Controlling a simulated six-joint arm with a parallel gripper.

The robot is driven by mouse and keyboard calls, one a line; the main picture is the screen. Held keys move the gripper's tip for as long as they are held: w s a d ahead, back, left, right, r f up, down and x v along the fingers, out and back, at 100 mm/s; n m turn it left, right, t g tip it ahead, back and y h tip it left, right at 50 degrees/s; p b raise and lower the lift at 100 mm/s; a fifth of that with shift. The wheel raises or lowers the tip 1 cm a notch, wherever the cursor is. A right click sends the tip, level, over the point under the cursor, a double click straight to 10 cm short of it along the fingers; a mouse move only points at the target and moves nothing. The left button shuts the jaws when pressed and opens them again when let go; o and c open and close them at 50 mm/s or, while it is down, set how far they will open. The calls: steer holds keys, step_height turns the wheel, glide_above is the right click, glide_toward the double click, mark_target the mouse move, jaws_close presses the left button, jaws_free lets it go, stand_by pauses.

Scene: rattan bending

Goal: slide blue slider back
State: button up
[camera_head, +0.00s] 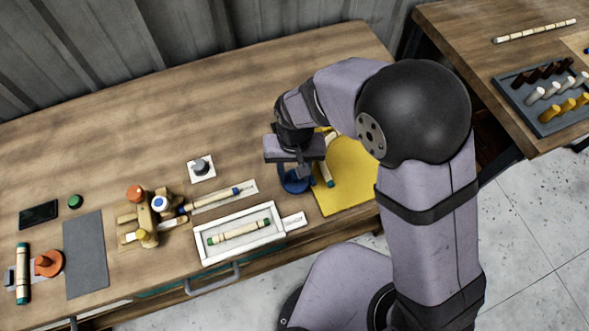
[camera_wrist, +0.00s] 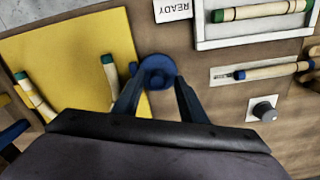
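A round blue piece (camera_head: 296,183) stands on the table beside the yellow mat, under my gripper (camera_head: 302,172). In the wrist view the blue piece (camera_wrist: 156,72) lies just ahead of and between my fingertips (camera_wrist: 158,90). The fingers are spread apart with a gap, and I cannot tell whether either one touches it. A pale slotted strip (camera_head: 212,202) carries a light rod with a blue end (camera_head: 236,191), left of my gripper; the rod's blue end (camera_wrist: 239,75) also shows right of my fingers in the wrist view. The label does not show which is the slider.
The yellow mat (camera_head: 352,188) holds light rods with coloured ends. A white tray (camera_head: 262,215) with a green-ended rod and a READY label (camera_head: 294,221) sits near the front edge. A grey knob (camera_head: 201,168) stands behind the slotted strip. The back of the table is clear.

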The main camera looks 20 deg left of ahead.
mark_target(293, 173)
steer(key=shift+s+a+r+b, duration=0.1)
steer(key=shift+r+b, duration=0.85)
steer(key=shift+r, duration=2.75)
steer(key=shift+a+n, duration=0.1)
steer(key=shift+n, duration=0.4)
steer(key=shift+w+a+f+n, duration=0.1)
steer(key=shift+w+n, duration=0.1)
steer(key=shift+n, duration=0.2)
steer(key=s+d+f+n, duration=0.2)
steer(key=s+d+f, duration=0.2)
steer(key=d, duration=0.1)
steer(key=w+d+r+m, duration=0.1)
steer(key=d+m, duration=0.3)
steer(key=d, duration=0.9)
steer(key=w+d+r+m, duration=0.1)
steer(key=d+m, duration=0.4)
steer(key=d, duration=0.8)
steer(key=shift+d+r, duration=0.2)
steer(key=shift+r, duration=0.5)
